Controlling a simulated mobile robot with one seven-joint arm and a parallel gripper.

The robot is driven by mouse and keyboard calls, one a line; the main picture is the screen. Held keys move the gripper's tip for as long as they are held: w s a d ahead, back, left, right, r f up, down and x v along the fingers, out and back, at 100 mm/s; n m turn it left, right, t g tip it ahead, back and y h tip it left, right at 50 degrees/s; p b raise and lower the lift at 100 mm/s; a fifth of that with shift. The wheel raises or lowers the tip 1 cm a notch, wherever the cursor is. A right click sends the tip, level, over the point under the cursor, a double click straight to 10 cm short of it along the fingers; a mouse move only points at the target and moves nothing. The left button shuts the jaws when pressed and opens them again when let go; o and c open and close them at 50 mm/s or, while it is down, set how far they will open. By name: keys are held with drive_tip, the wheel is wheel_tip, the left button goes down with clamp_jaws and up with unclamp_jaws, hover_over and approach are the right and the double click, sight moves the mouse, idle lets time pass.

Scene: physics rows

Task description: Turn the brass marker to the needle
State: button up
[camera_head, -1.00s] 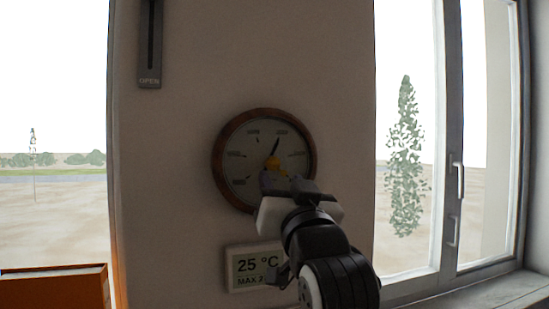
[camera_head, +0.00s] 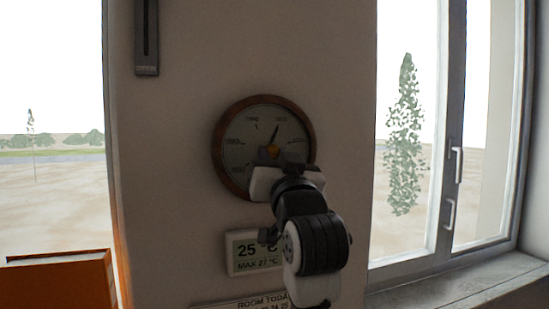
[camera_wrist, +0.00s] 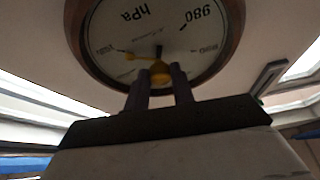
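The round barometer (camera_head: 222,170) has a wooden rim and hangs on the wall; its dial (camera_wrist: 110,40) appears upside down in the wrist view. The black needle (camera_head: 273,132) points up and slightly right in the head view. The brass marker has a central knob (camera_wrist: 160,72) and a thin pointer (camera_wrist: 130,57) that points left in the wrist view, apart from the needle (camera_wrist: 158,50). My gripper (camera_wrist: 160,76) is at the dial's centre, its fingers apart with the knob between or just beyond the tips. I see no clear contact. My gripper (camera_head: 274,158) hides the lower dial in the head view.
A temperature display (camera_head: 238,262) is on the wall below the barometer, partly behind my arm. A grey slotted plate (camera_head: 147,40) is at upper left. A window with a handle (camera_head: 458,165) is at right, and an orange box (camera_head: 60,282) at lower left.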

drive_tip(key=shift+c, duration=0.7)
